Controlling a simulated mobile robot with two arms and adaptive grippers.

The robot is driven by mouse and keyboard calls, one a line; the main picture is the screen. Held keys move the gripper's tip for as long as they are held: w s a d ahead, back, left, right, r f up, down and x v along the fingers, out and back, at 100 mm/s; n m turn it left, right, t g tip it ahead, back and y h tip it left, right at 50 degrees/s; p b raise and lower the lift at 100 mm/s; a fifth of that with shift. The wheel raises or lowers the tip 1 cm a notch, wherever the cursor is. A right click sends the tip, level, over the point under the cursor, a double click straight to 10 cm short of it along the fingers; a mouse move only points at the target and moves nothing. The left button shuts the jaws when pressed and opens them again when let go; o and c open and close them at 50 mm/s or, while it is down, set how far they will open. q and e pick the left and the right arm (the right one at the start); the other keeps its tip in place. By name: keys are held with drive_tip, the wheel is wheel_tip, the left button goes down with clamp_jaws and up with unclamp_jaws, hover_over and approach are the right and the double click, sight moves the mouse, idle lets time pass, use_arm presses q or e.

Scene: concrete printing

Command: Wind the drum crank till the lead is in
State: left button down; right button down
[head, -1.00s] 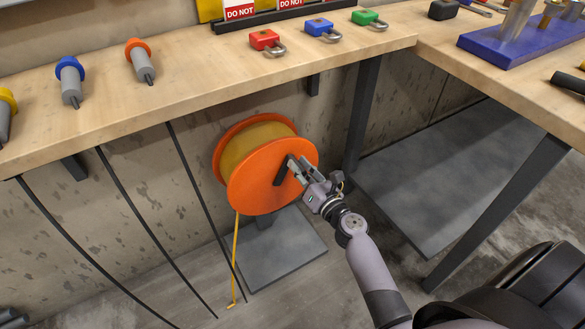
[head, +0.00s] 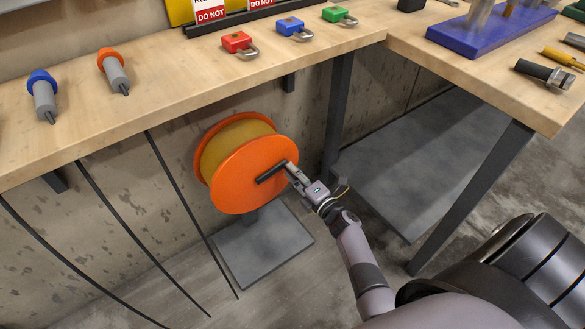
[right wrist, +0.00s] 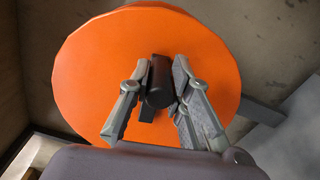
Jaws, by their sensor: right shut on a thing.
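The drum (head: 238,188) has orange flanges and stands below the workbench on a grey base plate. The yellow lead (head: 226,143) is wound around its core. No hanging end of it shows in the head view. The black crank (head: 268,174) slants across the near flange. My right gripper (head: 289,166) is at the crank's outer end. In the right wrist view its fingers (right wrist: 158,78) are on either side of the crank's black grip (right wrist: 160,88), shut on it, before the orange flange (right wrist: 95,65). My left gripper is not in view.
The wooden bench (head: 170,100) overhangs the drum, with several padlocks and plugs on top. Dark cables (head: 150,250) hang left of the drum. A bench leg (head: 338,110) stands behind and right of it. A grey lower shelf (head: 410,165) lies further right.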

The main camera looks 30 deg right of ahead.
drive_tip(key=shift+f+m, duration=0.4)
drive_tip(key=shift+f, duration=0.6)
drive_tip(key=shift+f, duration=0.1)
drive_tip(key=c, duration=1.5)
unclamp_jaws()
drive_tip(key=shift+o, duration=0.2)
drive_tip(key=shift+s, duration=0.1)
drive_tip(key=s+d, duration=0.1)
drive_tip(key=s, duration=1)
drive_tip(key=shift+s, duration=0.4)
